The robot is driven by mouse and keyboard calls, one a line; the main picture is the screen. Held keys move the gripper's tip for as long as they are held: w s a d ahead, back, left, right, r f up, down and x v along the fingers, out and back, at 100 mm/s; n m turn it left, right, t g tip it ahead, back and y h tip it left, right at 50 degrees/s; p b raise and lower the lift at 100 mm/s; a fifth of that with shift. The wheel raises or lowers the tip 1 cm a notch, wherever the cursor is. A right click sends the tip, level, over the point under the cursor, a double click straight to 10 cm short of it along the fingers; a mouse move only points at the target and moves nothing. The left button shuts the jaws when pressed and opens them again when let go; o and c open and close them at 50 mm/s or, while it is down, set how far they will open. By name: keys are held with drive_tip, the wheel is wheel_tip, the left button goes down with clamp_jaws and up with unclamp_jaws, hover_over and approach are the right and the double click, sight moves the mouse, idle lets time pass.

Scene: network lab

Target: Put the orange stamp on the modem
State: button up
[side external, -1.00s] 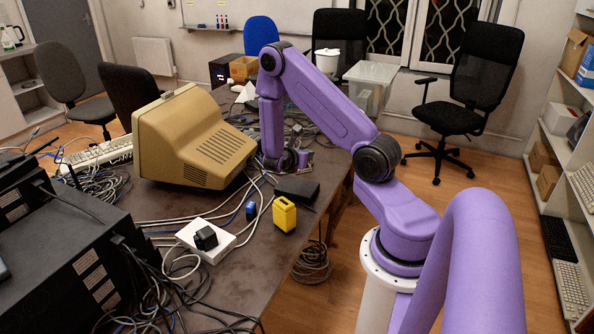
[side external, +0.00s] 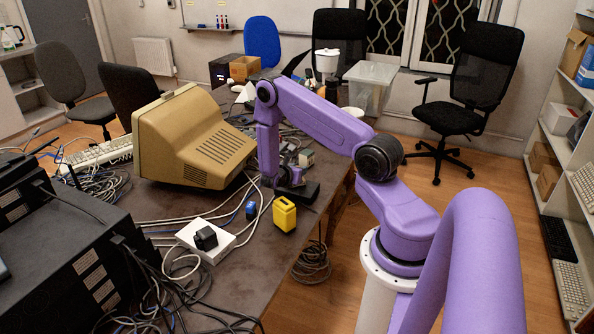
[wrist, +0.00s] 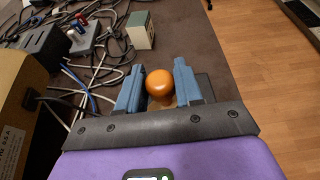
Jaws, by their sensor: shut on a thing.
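My gripper (side external: 290,180) is shut on the orange stamp (wrist: 159,83), whose rounded orange top shows between the two blue-grey fingers in the wrist view. In the side view the stamp is hidden or too small to make out. A flat black box (side external: 308,192), which looks to be the modem, lies near the table's right edge, at and below my gripper. Its dark surface (wrist: 205,84) seems to show behind the right finger in the wrist view. I cannot tell whether the stamp touches it.
A beige monitor (side external: 195,140) stands left of my gripper. A green-and-white box (wrist: 140,30) stands beyond it. A yellow object (side external: 284,214), a small blue one (side external: 251,209) and a white box (side external: 206,236) with a black block lie nearer the camera. Cables (wrist: 97,70) run beside the gripper.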

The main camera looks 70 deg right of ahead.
drive_tip(key=o, duration=1.1)
drive_tip(key=shift+f, duration=0.1)
drive_tip(key=shift+c, duration=0.2)
